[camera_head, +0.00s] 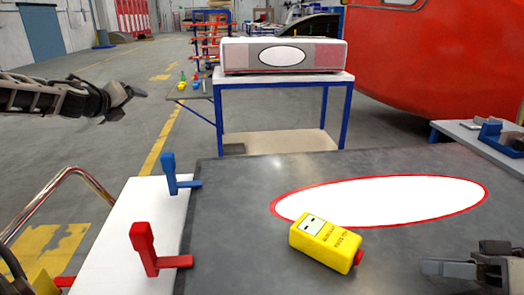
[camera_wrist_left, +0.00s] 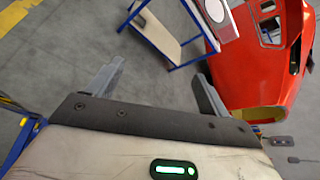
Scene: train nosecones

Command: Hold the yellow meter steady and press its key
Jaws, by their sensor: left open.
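The yellow meter (camera_head: 322,250) lies on the dark grey table top (camera_head: 235,210), just below the white oval with a red rim. It has a pale display at its left end and a small red part (camera_head: 358,258) at its right end. My left gripper (camera_head: 138,92) is raised at the upper left, well away from the meter. In the left wrist view its two fingers (camera_wrist_left: 158,88) are apart with nothing between them.
A blue clamp (camera_head: 170,175) and a red clamp (camera_head: 145,250) stand along the table's left edge by a white panel (camera_head: 125,240). A blue-framed bench (camera_head: 280,85) carries a pale box behind. A large red body (camera_head: 430,65) stands at the right.

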